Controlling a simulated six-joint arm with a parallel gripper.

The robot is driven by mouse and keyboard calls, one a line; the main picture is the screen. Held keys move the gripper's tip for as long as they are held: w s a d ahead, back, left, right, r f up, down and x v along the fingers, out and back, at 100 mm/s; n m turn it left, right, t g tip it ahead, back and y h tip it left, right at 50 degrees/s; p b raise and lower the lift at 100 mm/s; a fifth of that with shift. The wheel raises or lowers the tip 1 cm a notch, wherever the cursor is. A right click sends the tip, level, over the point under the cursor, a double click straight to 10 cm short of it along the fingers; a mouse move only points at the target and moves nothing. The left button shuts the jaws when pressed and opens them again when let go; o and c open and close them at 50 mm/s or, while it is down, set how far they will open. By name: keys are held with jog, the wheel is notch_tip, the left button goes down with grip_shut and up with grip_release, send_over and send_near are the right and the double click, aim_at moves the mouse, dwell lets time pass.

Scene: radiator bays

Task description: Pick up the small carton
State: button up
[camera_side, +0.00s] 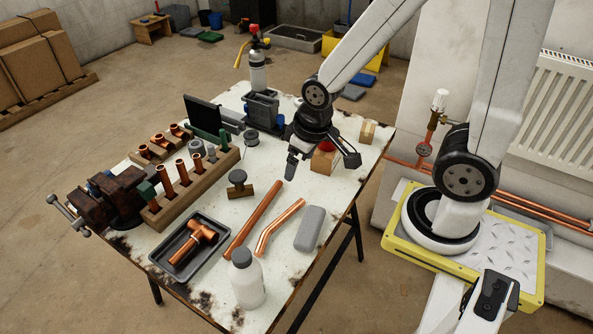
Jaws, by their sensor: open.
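My gripper (322,166) hangs over the back right of the worktable (354,176), pointing down with its two fingers spread wide and nothing clamped. A small brown carton (322,163) stands on the table below and between the fingers. Something red shows at its top, and my gripper partly hides it. I cannot tell whether a finger touches this carton. A second, smaller tan carton (367,133) stands just to the right, near the table's right edge, apart from my gripper.
A wooden rack (190,187) with copper fittings and a vise (107,198) stand at left. A dark tray (189,246), copper pipes (253,221), a grey case (310,229) and a white bottle (247,280) occupy the front. A gas cylinder (258,72) stands at back.

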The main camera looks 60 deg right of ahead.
jog(key=n+g+h, duration=0.5)
jog(key=n+h, duration=0.7)
jog(key=n, duration=0.3)
send_near(365, 135)
jog(key=s+r, duration=0.3)
jog(key=s, duration=0.2)
jog(key=d+f+n+t, duration=0.1)
jog(key=w+d+f+n+t, duration=0.1)
jog(key=f+n+t+h, duration=0.1)
jog(key=f+n, duration=0.1)
jog(key=shift+w+d+t, duration=0.25)
jog(key=shift+d+t, duration=0.15)
jog(key=shift+w+d+f+n+t, duration=0.1)
jog(key=shift+w+f+n+t, duration=0.05)
jog(key=shift+f+n+t, duration=0.25)
jog(key=shift+w+d+f+n+t, duration=0.1)
jog(key=shift+w+f+n+t, duration=0.05)
jog(key=shift+f+n+t, duration=0.2)
jog(key=shift+x, duration=1.35)
jog(key=shift+d, duration=0.1)
